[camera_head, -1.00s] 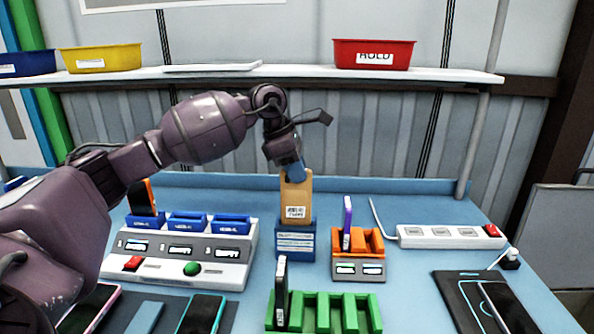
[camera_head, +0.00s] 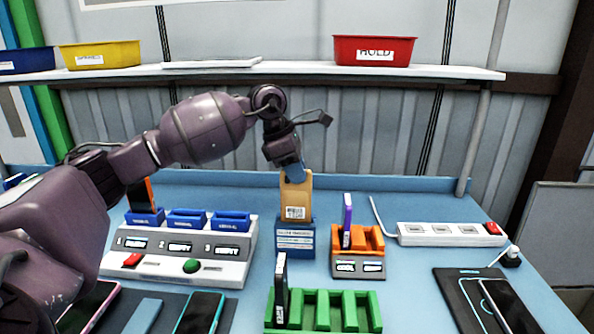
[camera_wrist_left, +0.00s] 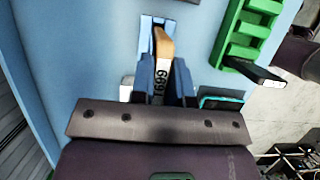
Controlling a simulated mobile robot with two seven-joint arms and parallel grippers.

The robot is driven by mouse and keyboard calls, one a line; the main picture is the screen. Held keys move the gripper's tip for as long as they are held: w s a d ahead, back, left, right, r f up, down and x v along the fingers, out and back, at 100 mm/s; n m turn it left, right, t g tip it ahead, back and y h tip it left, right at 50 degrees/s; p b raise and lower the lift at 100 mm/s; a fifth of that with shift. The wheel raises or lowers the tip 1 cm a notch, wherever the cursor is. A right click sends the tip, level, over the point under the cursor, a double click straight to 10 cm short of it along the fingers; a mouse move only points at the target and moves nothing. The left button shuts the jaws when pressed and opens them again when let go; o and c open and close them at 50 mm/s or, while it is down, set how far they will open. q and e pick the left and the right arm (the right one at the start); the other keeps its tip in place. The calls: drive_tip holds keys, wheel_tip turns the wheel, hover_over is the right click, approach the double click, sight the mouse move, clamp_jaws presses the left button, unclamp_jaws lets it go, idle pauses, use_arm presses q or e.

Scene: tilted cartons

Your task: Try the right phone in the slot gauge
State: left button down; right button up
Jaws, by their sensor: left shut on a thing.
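A tan phone with a white barcode label (camera_head: 296,204) stands upright in the blue slot gauge (camera_head: 294,240) at the middle of the table. My left gripper (camera_head: 290,168) is shut on the top of this tan phone, from above. In the left wrist view the tan phone (camera_wrist_left: 163,60) lies between the two blue fingers (camera_wrist_left: 162,85), with its lower end at the pale blue gauge (camera_wrist_left: 148,30). How deep it sits in the slot is hard to tell. My right gripper is not in view.
A green rack (camera_head: 330,312) holding a dark phone stands in front. An orange rack (camera_head: 362,240) with a purple phone is right of the gauge. A white three-slot station (camera_head: 180,262) is left. Phones lie front left, and a black pad (camera_head: 462,290) lies right.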

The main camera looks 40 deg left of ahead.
use_arm(q)
drive_tip(key=shift+f, duration=0.4)
idle(6.4)
drive_tip(key=shift+r, duration=0.1)
drive_tip(key=shift+r+p, duration=0.85)
drive_tip(key=shift+r, duration=2.1)
